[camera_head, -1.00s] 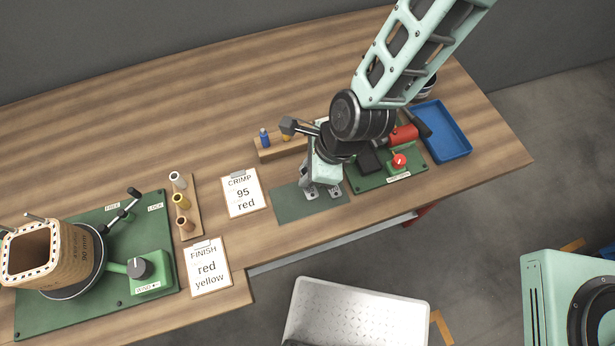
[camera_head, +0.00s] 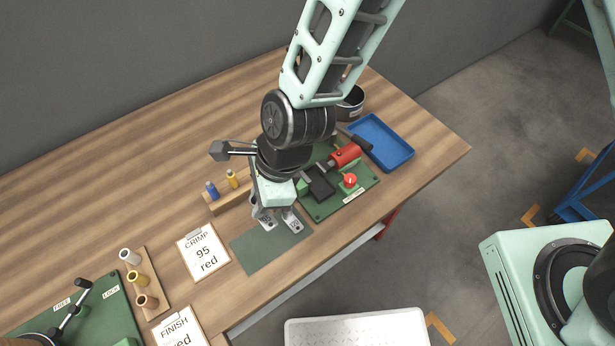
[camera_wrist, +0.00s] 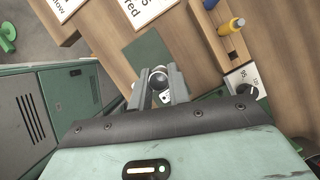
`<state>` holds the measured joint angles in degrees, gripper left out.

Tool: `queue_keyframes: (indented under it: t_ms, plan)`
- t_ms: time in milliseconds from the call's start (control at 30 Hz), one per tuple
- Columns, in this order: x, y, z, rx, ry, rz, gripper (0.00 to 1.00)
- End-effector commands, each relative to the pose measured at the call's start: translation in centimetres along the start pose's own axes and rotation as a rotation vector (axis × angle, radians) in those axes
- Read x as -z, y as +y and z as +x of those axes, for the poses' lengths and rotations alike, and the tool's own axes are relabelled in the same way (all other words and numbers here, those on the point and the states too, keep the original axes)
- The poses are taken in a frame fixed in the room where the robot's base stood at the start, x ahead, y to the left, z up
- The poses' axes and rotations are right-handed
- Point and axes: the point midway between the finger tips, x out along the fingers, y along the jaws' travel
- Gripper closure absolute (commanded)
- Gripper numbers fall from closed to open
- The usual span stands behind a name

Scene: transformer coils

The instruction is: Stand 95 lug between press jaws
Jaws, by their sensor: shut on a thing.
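My gripper (camera_head: 279,224) points down above the dark green mat, just left of the press. It is shut on a small grey metal lug. In the wrist view the lug (camera_wrist: 159,80) shows as a round end between the fingertips, with a holed tab below it. The lug cannot be made out in the head view, and I cannot read its size. The press has a red cylinder (camera_head: 346,155) and stands on a green plate (camera_head: 324,212) to the right of my gripper. A dark block (camera_head: 320,188) stands at its near left end. The jaw gap is not clear.
A wooden rack (camera_head: 219,206) with a blue and a yellow piece stands left of my gripper. A red button (camera_head: 350,180) sits in front of the press. A blue tray (camera_head: 381,143) lies behind right. The crimp card (camera_head: 203,252) reads 95 red. The mat (camera_head: 262,250) is bare.

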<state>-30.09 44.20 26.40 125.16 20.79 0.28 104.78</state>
Motion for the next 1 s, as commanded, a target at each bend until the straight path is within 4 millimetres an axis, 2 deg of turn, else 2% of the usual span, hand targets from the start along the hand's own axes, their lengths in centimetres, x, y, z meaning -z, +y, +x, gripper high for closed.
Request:
queue_keyframes:
  t_ms: [167,267,400,600,800,1000]
  plan:
    - [0.3,-0.4,-0.2,0.002,0.000,0.003,1.00]
    - [1.6,-1.8,-1.0,0.008,0.001,0.013,1.00]
    - [4.8,-4.8,-3.0,0.016,0.002,0.030,1.00]
    - [9.4,-7.8,-5.9,0.021,0.002,0.045,1.00]
    - [11.4,-8.8,-7.1,0.020,0.000,0.047,1.00]
    - [11.8,-8.8,-6.5,0.019,0.000,0.046,1.00]
